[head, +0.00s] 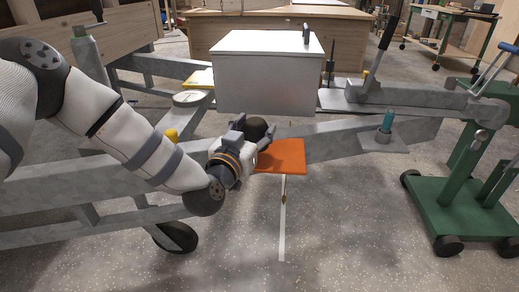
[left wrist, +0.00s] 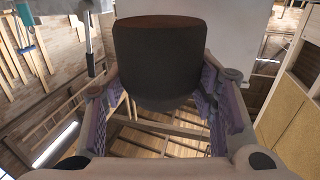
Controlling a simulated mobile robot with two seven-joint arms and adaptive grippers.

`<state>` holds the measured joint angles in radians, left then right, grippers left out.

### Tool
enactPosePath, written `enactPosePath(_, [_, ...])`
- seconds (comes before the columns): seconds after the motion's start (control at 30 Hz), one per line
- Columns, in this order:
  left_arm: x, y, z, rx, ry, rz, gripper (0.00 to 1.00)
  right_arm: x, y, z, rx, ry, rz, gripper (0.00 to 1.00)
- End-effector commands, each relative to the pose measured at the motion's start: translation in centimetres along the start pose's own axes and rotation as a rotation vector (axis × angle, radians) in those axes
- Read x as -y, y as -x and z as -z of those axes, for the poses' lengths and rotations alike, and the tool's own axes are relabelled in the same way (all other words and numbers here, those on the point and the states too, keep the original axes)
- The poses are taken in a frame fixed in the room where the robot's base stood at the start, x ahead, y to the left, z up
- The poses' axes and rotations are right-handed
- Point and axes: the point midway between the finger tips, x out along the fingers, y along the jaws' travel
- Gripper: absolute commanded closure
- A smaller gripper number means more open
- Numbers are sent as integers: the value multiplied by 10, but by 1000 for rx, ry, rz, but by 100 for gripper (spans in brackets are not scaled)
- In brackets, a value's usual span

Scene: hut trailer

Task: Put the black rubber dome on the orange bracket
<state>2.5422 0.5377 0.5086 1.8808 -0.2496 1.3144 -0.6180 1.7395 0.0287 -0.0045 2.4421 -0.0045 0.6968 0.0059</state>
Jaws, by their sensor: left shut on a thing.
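The black rubber dome (head: 257,129) is held in my left gripper (head: 254,134), just above the left rear part of the orange bracket (head: 284,160) in the head view. The left wrist view shows the dome (left wrist: 158,62) large between the two fingers of the left gripper (left wrist: 160,88). The bracket is a flat orange plate at the front of a grey trailer beam. The gripper hides part of its left side. Whether the dome touches the plate I cannot tell. My right gripper is not in view.
A pale grey box (head: 265,85) stands behind the bracket. The grey trailer beam (head: 340,139) runs left and right of it, with a teal-topped post (head: 388,121) at right. A green wheeled stand (head: 466,212) is at right. The floor in front is mostly open.

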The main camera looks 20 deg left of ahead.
Motion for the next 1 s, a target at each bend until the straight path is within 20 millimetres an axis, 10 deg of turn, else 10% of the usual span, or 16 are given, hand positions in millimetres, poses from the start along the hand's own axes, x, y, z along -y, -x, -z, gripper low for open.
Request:
enactPosePath(0.3, [-2, -10, -44, 2, 0, 1, 76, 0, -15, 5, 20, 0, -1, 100])
enactPosePath(0.63, [-3, -10, -45, -1, -1, 0, 76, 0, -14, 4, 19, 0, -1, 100])
enactPosePath(0.67, [-2, -10, -45, -1, -1, 0, 44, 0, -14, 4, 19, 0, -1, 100])
enactPosePath(0.73, [-2, -10, -44, -1, -1, 0, 28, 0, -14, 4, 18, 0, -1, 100])
enactPosePath(1.0, [-2, -10, -44, -2, -1, 0, 28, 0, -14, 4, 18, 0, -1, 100])
